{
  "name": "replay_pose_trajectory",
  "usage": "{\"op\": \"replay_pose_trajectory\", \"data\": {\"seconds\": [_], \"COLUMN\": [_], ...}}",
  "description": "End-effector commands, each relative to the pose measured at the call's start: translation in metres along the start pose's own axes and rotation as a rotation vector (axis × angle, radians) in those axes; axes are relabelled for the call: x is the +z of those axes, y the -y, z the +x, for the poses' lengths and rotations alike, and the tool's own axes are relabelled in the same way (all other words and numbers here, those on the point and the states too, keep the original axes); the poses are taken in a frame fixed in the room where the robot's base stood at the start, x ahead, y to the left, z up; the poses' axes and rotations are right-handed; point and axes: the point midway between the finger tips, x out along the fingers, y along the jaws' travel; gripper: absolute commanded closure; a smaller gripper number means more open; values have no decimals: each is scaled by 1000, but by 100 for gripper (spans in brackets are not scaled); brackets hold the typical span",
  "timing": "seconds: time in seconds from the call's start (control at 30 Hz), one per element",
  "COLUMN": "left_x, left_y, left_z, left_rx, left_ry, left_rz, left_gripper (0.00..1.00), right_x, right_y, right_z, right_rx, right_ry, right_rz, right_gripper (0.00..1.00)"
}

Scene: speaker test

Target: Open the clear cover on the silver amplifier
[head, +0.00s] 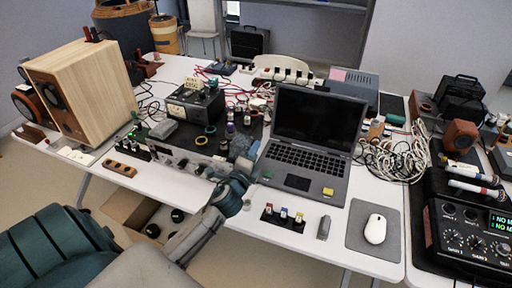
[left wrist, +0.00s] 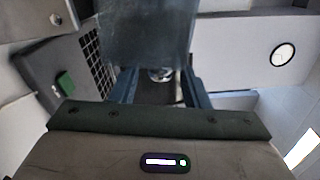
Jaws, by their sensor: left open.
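The silver amplifier (head: 180,159) sits on the white table left of the laptop. Its front panel with knobs faces me, and equipment is on its top. My left gripper (head: 224,179) is at the right end of that panel and covers part of it. In the left wrist view my left gripper (left wrist: 160,92) is open, its two fingers apart. A small round metallic part shows between and beyond the fingers. A grey-blue, partly see-through panel (left wrist: 150,35) stands above them; I cannot tell surely whether it is the clear cover. I cannot make out the cover's state in the head view.
The open laptop (head: 305,150) is close on the right, with a small switch strip (head: 283,217) before it. A wooden speaker (head: 85,90) stands left, and a black dark-topped unit (head: 194,103) sits on the amplifier. Tangled cables (head: 395,155) lie right of the laptop.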

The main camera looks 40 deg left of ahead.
Motion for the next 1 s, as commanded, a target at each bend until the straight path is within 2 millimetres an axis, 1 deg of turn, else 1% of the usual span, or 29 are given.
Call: {"op": "replay_pose_trajectory", "data": {"seconds": [0.03,0.1,0.2,0.47,0.5,0.67,0.7,0.87,1.0], "left_x": [0,0,0,0,0,0,0,0,6], "left_y": [2,1,0,-1,-1,-1,-1,0,6], "left_z": [7,14,19,20,20,20,20,20,20], "left_rx": [0,0,1,1,1,1,1,1,1], "left_ry": [1,1,0,0,0,0,0,0,1], "left_rz": [-1,-1,-1,-1,-1,-2,-2,-6,-86], "left_gripper": [58,58,58,58,60,92,99,100,100], "right_x": [0,0,1,3,3,2,2,-1,-2], "right_y": [-1,-1,-1,1,2,6,6,7,7], "right_z": [-3,-4,-4,-4,-4,-4,-4,-4,-5], "right_rx": [1,1,0,-1,-2,-6,-7,-8,-8], "right_ry": [0,1,4,8,8,7,6,2,-1], "right_rz": [0,0,0,1,1,3,3,4,4], "right_gripper": [64,64,64,64,64,64,64,64,64]}}
